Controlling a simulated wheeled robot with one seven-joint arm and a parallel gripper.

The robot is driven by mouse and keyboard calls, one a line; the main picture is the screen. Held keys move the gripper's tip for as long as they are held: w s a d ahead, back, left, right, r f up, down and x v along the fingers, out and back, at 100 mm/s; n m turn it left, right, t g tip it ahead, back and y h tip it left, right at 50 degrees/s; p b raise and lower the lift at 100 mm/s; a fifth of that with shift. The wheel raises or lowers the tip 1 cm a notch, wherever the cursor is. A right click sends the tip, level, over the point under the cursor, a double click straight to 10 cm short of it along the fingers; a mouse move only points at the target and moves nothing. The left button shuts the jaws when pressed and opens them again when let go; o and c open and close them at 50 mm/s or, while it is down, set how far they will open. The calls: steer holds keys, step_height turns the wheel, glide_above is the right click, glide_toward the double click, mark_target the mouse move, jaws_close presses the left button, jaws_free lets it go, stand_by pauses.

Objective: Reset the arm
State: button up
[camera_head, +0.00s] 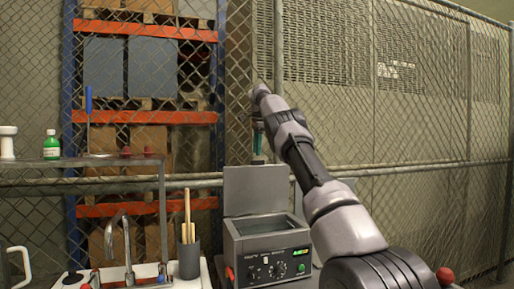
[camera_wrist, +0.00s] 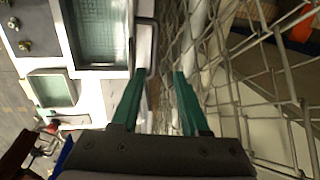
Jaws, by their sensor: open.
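My arm reaches up and away across the right half of the head view. My gripper (camera_head: 259,142) hangs at its far end, above and behind the raised lid (camera_head: 256,190) of a grey bench tank (camera_head: 268,250). In the wrist view, the two green fingers of my gripper (camera_wrist: 159,73) stand apart with nothing between them. The tank's water-filled basin (camera_wrist: 101,32) shows at the top left of the wrist view. I cannot tell the exact distance between fingers and lid.
A chain-link fence (camera_head: 420,110) runs behind the bench, close to my gripper. A faucet (camera_head: 124,245), a dark holder (camera_head: 189,261) with wooden utensils and a shelf (camera_head: 60,163) with a green bottle (camera_head: 51,146) stand left. Orange-and-blue racking (camera_head: 145,116) stands beyond the fence.

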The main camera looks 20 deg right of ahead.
steer(key=shift+s+r, duration=0.2)
steer(key=shift+r, duration=0.45)
steer(key=s+d+r+n+t+y, duration=0.1)
steer(key=s+r+n, duration=0.2)
steer(key=s+r, duration=0.7)
steer(key=s+a+r+n+t, duration=0.1)
steer(key=s+a+n, duration=0.3)
steer(key=s, duration=0.9)
steer(key=s+a+f+n+t, duration=0.1)
steer(key=s+a+f+n, duration=0.1)
steer(key=s+f, duration=0.3)
steer(key=s+a+f+n+t, duration=0.1)
steer(key=s+f, duration=0.4)
steer(key=s, duration=0.8)
steer(key=s+a+f+n+t+y, duration=0.1)
steer(key=s+a+f+n, duration=0.2)
steer(key=s, duration=0.6)
step_height(320, 180, down, 3)
steer(key=shift+s+a+r+n, duration=0.1)
steer(key=shift+s+a+n, duration=0.3)
steer(key=shift+a, duration=0.55)
